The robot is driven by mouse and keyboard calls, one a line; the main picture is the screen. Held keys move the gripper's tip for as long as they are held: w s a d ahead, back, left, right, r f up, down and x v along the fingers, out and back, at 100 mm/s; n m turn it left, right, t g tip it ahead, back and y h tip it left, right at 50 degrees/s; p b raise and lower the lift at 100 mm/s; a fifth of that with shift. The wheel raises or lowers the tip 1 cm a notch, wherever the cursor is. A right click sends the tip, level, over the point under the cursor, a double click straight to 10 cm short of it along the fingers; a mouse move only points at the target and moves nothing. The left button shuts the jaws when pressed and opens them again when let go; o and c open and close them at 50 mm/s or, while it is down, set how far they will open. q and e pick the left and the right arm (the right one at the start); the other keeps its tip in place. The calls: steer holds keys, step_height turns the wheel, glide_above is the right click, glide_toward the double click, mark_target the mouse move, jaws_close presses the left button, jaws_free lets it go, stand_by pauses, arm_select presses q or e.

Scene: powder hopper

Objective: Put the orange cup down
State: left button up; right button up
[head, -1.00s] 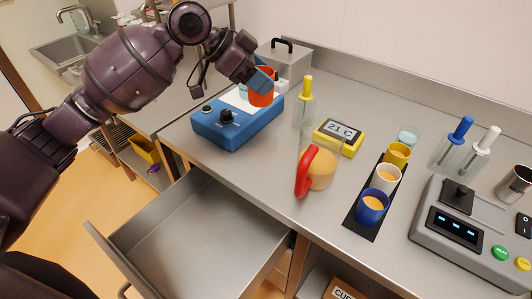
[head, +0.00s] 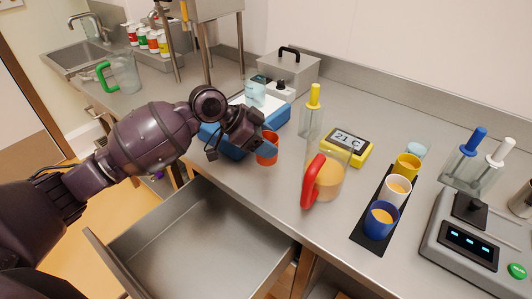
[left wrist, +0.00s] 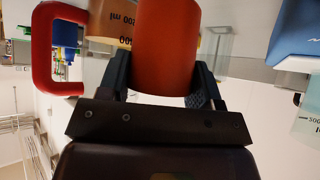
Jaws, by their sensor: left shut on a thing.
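The orange cup (head: 267,149) is held in my left gripper (head: 262,146), over or on the counter's front part, between the blue device and the red-handled jug. I cannot tell whether its base touches the counter. In the left wrist view the orange cup (left wrist: 166,45) fills the space between the two dark fingers (left wrist: 162,78), which are shut on it. My right gripper is in neither view.
The jug with a red handle (head: 313,181) stands just right of the cup. The blue device (head: 225,141) is behind left. Blue, white and yellow cups stand on a black mat (head: 368,236). An open drawer (head: 200,240) lies below the counter front.

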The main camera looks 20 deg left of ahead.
arm_select(q)
step_height(320, 180, down, 4)
steer(key=shift+f, duration=0.1)
steer(key=o, duration=0.9)
steer(key=v, duration=1.2)
steer(key=shift+p, duration=0.3)
